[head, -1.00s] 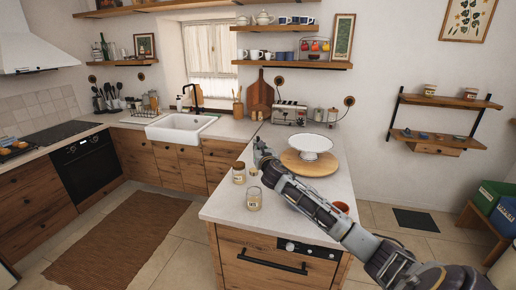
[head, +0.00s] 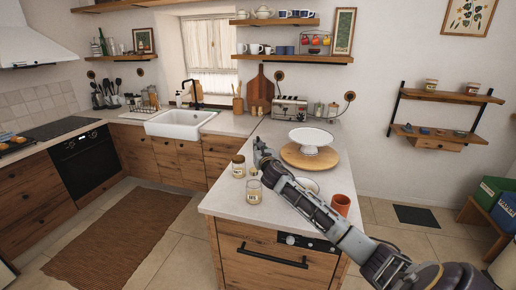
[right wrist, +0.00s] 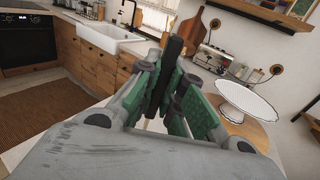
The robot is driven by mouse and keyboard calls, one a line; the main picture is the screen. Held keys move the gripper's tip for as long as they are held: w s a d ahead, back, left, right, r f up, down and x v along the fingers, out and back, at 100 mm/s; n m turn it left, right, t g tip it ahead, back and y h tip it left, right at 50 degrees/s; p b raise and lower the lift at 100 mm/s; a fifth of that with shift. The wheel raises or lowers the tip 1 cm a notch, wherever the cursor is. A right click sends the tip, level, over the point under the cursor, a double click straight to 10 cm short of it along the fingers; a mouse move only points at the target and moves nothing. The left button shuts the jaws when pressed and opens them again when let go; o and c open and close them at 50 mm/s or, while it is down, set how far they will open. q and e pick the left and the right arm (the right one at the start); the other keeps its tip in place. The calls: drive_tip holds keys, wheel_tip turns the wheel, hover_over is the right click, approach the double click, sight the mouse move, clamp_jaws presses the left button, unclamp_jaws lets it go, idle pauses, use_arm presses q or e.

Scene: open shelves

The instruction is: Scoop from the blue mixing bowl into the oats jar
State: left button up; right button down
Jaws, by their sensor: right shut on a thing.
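Two small glass jars stand on the island counter. One jar with a brown lid (head: 238,167) is farther back, and one with pale contents (head: 254,191) is nearer. Their labels are too small to read, so I cannot tell which is the oats jar. A pale round rim (head: 308,185) shows behind my right arm, mostly hidden. I cannot pick out a blue mixing bowl on the counter. My left gripper is out of view.
A white cake stand (head: 311,138) stands on a round wooden board (head: 310,156) behind my right arm. A terracotta cup (head: 341,204) is near the counter's right edge. A toaster (head: 290,109) stands at the back. The counter's front left is clear.

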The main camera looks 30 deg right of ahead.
drive_tip(key=a+f+n+t+y+b, duration=0.1)
drive_tip(key=a+f+n+t, duration=0.1)
drive_tip(key=a+n, duration=0.5)
drive_tip(key=w+a+f+n+t+y+b, duration=0.1)
drive_tip(key=a+f+n+y+b, duration=0.1)
drive_tip(key=a+f+n, duration=0.2)
drive_tip(key=shift+a+f+n+t+y+b, duration=0.35)
drive_tip(key=shift+a+n, duration=1.25)
drive_tip(key=shift+n, duration=2.2)
drive_tip(key=shift+r, duration=0.15)
